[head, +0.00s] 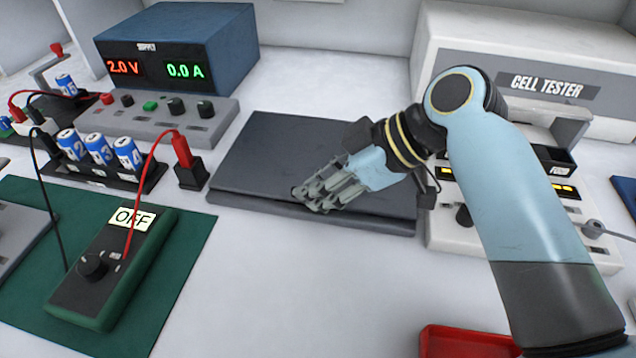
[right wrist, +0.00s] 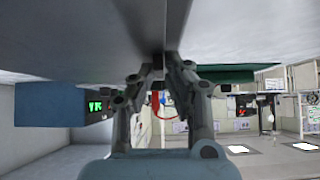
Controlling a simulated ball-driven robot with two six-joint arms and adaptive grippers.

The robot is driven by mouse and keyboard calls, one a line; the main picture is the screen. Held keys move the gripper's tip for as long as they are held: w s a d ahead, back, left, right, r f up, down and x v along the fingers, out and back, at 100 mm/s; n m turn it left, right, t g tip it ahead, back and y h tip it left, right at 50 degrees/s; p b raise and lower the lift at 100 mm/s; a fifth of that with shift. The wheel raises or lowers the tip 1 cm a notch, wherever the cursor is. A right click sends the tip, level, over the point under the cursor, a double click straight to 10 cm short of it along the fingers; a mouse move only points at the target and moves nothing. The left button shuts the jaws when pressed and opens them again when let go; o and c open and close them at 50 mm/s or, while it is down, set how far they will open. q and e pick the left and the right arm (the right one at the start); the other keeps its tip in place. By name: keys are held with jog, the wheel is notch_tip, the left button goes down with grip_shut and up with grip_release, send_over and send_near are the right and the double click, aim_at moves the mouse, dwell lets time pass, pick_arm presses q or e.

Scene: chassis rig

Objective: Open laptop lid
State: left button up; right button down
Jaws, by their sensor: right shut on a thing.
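The laptop (head: 290,150) is a flat dark grey slab in the middle of the bench in the head view, and its lid lies down or nearly so. My right gripper (head: 316,197) reaches over it from the right, with its fingertips at the front edge. In the right wrist view the fingers (right wrist: 163,68) close together at the edge of the dark laptop (right wrist: 95,35). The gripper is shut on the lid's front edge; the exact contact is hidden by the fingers. My left gripper is not in view.
A power supply (head: 180,45) stands behind left, and a cell tester (head: 530,75) behind right. A multimeter (head: 115,265) with red and black leads lies on a green mat (head: 185,285). Numbered cells (head: 98,150) stand left of the laptop. A red tray (head: 465,342) is at the front.

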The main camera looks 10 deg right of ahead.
jog(key=r+p, duration=0.2)
jog(key=w+r+g+p, duration=0.1)
jog(key=r+p, duration=0.1)
jog(key=p, duration=0.1)
jog(key=r+m+g+p, duration=0.1)
jog(key=r+p, duration=0.1)
jog(key=shift+w+d+r+y+p, duration=0.2)
jog(key=shift+w+d+y+p, duration=0.1)
jog(key=shift+w+d+y, duration=0.1)
jog(key=w+d+r+p, duration=0.1)
jog(key=w+r+p, duration=0.2)
jog(key=r, duration=0.2)
jog(key=shift+d+p, duration=0.3)
jog(key=shift+p, duration=0.1)
jog(key=shift+w, duration=0.1)
